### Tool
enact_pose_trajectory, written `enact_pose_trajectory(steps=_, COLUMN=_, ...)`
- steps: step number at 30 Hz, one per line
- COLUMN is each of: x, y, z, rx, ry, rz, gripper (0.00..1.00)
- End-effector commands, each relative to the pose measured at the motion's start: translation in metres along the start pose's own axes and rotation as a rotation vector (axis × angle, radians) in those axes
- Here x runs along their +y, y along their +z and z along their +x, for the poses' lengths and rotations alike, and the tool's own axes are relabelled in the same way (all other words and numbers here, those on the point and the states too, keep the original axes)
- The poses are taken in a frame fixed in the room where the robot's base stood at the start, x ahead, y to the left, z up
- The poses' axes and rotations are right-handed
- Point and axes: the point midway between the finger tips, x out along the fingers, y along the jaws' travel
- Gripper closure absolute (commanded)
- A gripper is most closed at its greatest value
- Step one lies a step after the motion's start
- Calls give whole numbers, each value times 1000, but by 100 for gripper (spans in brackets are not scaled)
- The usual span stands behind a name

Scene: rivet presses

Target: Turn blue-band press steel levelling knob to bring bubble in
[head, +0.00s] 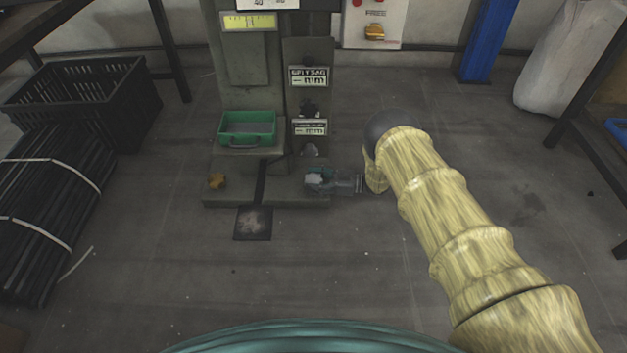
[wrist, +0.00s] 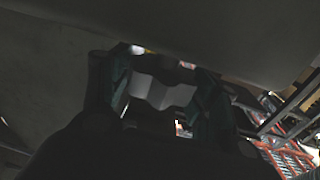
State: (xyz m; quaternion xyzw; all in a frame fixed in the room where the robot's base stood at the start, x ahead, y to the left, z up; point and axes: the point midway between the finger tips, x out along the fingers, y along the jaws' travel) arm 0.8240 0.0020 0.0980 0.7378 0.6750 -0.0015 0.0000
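The press (head: 250,75) is a grey-green machine standing on the floor, with a low base. A pale grey lobed knob, the steel levelling knob (head: 316,180), is at the base's right front corner. In the wrist view the knob (wrist: 162,92) spans the space between my dark green fingers, with a finger against each side. My gripper (head: 322,176) reaches in from the right and is shut on it. I cannot make out a blue band or the level's bubble.
A green tray (head: 247,140) sits on the press above the base. A dark plate (head: 253,223) lies in front. A black crate (head: 85,92) and bundled rods (head: 45,215) are at left. A blue post (head: 487,40) and white sack (head: 568,60) stand behind right. The front floor is clear.

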Motion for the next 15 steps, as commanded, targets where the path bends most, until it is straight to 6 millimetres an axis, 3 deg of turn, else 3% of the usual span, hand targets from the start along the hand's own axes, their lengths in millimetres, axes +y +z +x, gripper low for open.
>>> enact_pose_trajectory(steps=10, x=0, y=-1, z=2, rx=2, ry=-2, rz=-1, gripper=27)
enact_pose_trajectory(steps=15, x=0, y=-1, z=-8, rx=2, ry=-2, rz=-2, gripper=27)
